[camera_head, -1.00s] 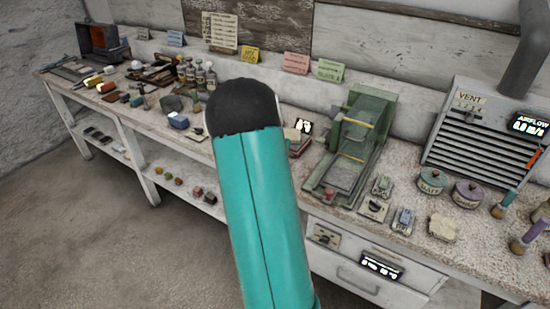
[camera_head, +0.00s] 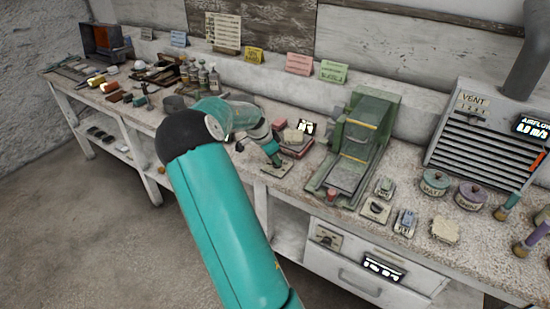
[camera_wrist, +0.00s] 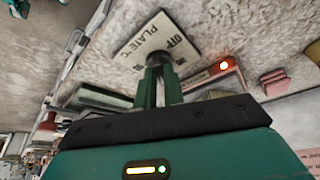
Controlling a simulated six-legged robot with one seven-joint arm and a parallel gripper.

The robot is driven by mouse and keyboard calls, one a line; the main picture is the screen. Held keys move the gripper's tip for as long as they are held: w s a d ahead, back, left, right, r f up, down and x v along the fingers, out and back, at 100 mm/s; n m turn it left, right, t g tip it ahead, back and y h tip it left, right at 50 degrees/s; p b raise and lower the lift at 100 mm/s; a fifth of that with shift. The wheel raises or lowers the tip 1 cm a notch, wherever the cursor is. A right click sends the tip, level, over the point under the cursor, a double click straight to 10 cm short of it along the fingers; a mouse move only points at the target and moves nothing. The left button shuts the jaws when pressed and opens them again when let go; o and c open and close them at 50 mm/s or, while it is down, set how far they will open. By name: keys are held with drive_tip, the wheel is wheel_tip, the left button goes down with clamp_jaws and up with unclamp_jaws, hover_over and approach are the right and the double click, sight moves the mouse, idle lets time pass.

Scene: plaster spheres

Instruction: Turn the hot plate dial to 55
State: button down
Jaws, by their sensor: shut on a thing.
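The dial's pale label plate (camera_wrist: 150,42), marked "PLATE °C" and "OFF", lies ahead of my fingers in the wrist view. In the head view the plate (camera_head: 277,169) sits at the bench's front edge. My gripper (camera_wrist: 158,72) reaches down to the middle of this plate, its two green fingers close together and shut on the dial. The fingers hide most of the dial, so its pointer and setting cannot be read. My gripper also shows in the head view (camera_head: 274,160).
A green machine (camera_head: 358,150) stands to the right of my gripper. A vent box (camera_head: 484,135) is at the far right. Free floor lies at the lower left.

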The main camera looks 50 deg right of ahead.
drive_tip(key=shift+m, duration=0.6)
drive_tip(key=c, duration=1.5)
unclamp_jaws()
drive_tip(key=v, duration=1.3)
drive_tip(key=shift+w+r, duration=0.35)
drive_tip(key=shift+a, duration=0.1)
